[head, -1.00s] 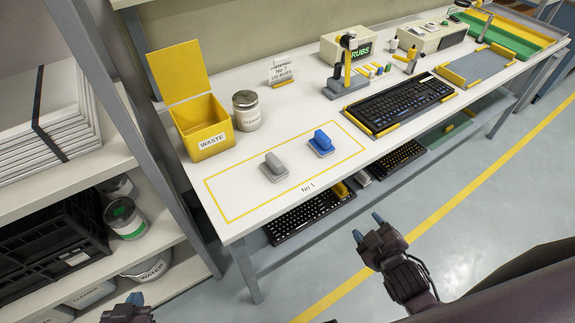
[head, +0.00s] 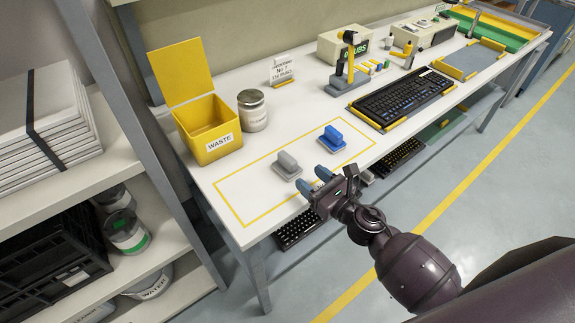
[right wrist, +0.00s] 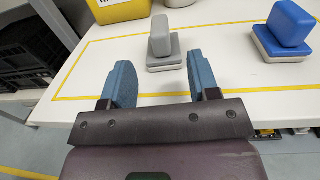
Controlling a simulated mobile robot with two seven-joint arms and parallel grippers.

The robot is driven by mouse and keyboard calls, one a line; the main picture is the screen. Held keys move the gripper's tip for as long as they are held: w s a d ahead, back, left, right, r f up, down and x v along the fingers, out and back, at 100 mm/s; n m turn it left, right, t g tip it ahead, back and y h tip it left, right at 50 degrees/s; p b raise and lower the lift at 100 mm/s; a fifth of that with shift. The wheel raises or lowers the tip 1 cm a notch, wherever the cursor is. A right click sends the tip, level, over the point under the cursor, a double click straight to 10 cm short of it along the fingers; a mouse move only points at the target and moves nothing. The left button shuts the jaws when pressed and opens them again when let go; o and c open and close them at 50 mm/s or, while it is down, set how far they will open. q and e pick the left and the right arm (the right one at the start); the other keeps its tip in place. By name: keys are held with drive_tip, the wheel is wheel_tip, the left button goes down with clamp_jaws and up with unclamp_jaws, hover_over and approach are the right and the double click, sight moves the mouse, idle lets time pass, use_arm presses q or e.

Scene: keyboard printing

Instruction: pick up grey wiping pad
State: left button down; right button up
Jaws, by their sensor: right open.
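The grey wiping pad (head: 287,165) stands on the white table inside a yellow outlined area, left of a blue pad (head: 332,138). My right gripper (head: 315,184) is open and empty at the table's front edge, just in front of the grey pad and apart from it. In the right wrist view the grey pad (right wrist: 162,46) lies ahead, between the lines of the two blue fingertips (right wrist: 158,80). The blue pad (right wrist: 285,32) is to its right there. My left gripper is not in view.
A yellow waste bin (head: 210,130) with a raised lid and a metal canister (head: 252,110) stand behind the outlined area. A keyboard (head: 400,97) sits in a yellow-edged holder to the right. Another keyboard (head: 296,229) lies on the shelf below. A shelf unit stands at left.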

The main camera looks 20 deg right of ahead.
sight(295, 165)
drive_tip(key=x, duration=0.9)
drive_tip(key=shift+w, duration=0.15)
drive_tip(key=c, duration=1)
